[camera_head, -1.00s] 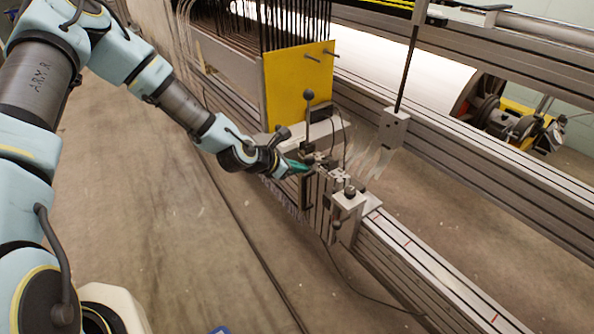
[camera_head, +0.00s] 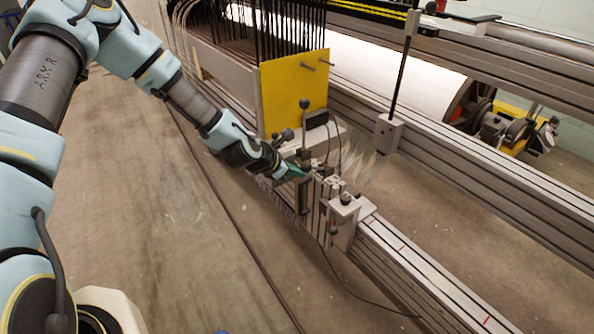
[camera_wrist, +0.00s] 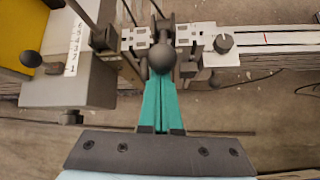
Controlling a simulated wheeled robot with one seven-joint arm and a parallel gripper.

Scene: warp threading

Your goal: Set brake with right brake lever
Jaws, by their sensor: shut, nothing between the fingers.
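In the wrist view, my gripper (camera_wrist: 160,80) has its green fingers together and holds nothing. A dark ball knob (camera_wrist: 162,58) on a short dark arm overlaps the fingertips; whether they touch it I cannot tell. I cannot tell for certain that this is the right brake lever. In the head view, my gripper (camera_head: 298,173) is at the rail fixture, its tips partly hidden by the small mechanism. An upright lever with a black ball (camera_head: 304,103) stands behind it, in front of the yellow panel.
The yellow panel (camera_head: 293,92) and black vertical rods are behind the gripper. A clamp block (camera_head: 342,212) sits on the slotted metal rail (camera_head: 420,270) to the right. A small round knob (camera_wrist: 223,43) stands beside it on the rail in the wrist view. Open floor lies in front.

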